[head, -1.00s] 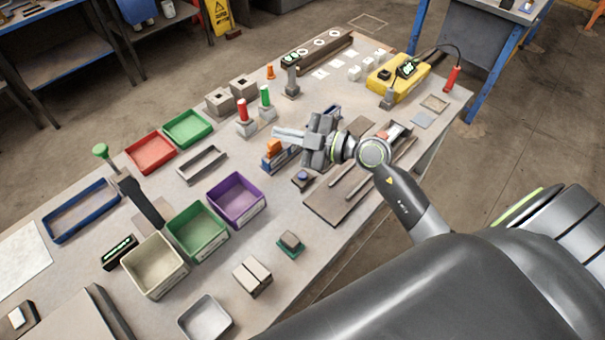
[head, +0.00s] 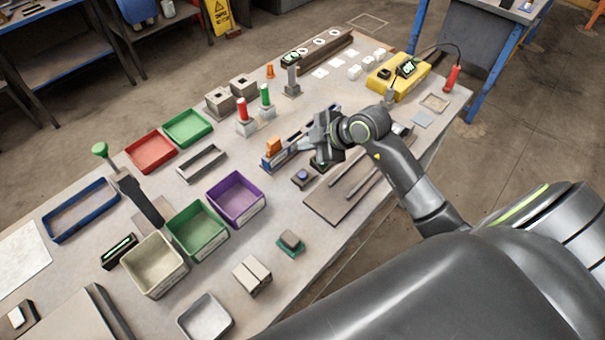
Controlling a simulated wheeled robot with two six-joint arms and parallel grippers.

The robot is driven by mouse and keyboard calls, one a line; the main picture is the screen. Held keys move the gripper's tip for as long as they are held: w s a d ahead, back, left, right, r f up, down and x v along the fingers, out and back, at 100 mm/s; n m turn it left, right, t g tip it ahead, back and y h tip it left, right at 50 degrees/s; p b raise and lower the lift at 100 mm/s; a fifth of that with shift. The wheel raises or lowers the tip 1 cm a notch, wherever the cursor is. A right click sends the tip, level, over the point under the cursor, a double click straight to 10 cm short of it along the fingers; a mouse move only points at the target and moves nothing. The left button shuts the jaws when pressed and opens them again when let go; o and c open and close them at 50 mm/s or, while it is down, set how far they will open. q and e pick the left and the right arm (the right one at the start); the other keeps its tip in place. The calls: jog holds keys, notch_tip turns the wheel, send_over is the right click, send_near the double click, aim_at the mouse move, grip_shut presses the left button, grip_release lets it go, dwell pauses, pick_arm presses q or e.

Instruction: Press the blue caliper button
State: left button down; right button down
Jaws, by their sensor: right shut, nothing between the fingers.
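A small block with a round blue-purple button (head: 302,174) on top sits on the bench, in front of a long blue caliper-like fixture (head: 284,155) with an orange block (head: 273,147) at its left end. My right gripper (head: 299,146) is shut and empty. Its fingers point left, over the blue fixture, behind and above the button block. It appears apart from the button. A dark piece with a small green display (head: 319,163) shows just below the gripper, partly hidden by it. My left gripper is not in view.
A purple bin (head: 236,200) and a green bin (head: 197,229) stand to the left. Red and green upright cylinders (head: 242,110) stand behind the fixture. A brown board with rods (head: 330,205) lies to the right of the button. Bare bench lies in front of the button.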

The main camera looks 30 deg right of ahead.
jog(key=b, duration=0.8)
send_over(306, 176)
jog(key=shift+f, duration=4.3)
jog(key=shift+f, duration=0.2)
jog(key=shift+f, duration=0.2)
jog(key=shift+f, duration=0.35)
jog(key=shift+r, duration=0.1)
jog(key=shift+r+p, duration=0.65)
jog(key=shift+p, duration=0.45)
jog(key=shift+r, duration=0.1)
